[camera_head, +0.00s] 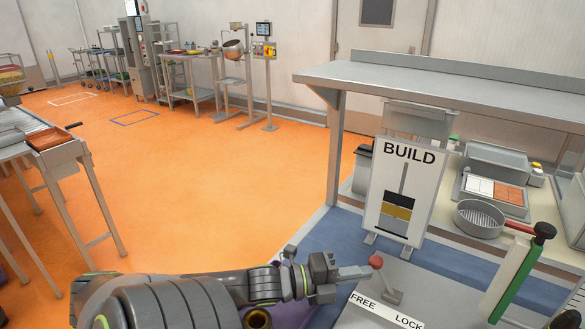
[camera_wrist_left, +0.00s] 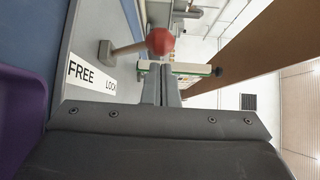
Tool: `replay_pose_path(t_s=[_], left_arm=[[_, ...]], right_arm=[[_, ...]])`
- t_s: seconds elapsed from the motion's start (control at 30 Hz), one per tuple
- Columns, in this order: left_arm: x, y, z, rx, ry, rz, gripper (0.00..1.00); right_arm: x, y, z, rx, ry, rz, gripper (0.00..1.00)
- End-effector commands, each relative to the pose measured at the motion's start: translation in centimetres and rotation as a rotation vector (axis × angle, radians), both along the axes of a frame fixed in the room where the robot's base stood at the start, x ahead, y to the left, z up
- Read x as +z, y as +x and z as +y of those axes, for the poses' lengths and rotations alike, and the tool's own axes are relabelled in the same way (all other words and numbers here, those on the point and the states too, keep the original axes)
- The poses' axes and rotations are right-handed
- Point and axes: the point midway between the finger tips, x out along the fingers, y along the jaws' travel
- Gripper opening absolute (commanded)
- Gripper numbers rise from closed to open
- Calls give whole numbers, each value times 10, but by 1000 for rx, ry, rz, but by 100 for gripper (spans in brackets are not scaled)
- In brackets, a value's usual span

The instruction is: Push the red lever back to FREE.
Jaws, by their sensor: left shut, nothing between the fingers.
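The red lever has a round red knob (camera_head: 376,261) on a grey stem. In the head view the stem leans up and left from its base, behind a white label strip (camera_head: 387,311) reading FREE on the left and LOCK on the right. My left gripper (camera_head: 366,271) is shut and empty, its tips close to the left of the knob. In the left wrist view the knob (camera_wrist_left: 160,41) is just beyond the shut fingertips (camera_wrist_left: 161,68), and the label (camera_wrist_left: 90,75) lies to the left. I cannot tell whether the tips touch the knob. My right gripper is not in view.
A BUILD sign (camera_head: 402,190) stands behind the lever. A round metal sieve (camera_head: 480,218) and a tray (camera_head: 494,196) are further back. A grey shelf (camera_head: 450,85) overhangs the bench.

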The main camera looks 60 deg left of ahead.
Motion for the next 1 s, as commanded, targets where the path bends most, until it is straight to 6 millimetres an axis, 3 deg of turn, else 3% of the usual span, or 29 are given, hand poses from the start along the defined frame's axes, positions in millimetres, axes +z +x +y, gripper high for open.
replay_pose_path(t_s=[0.03,0.37,0.5,0.8,1.0], left_arm=[[6,-7,3,3,-1,5,0],[8,-55,21,2,-1,5,0],[8,-84,32,1,-1,5,0],[6,-126,47,-2,-1,0,0],[6,-134,50,-1,-1,-3,0]], right_arm=[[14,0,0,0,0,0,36],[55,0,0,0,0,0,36],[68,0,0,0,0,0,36],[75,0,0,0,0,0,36],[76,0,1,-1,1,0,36]])
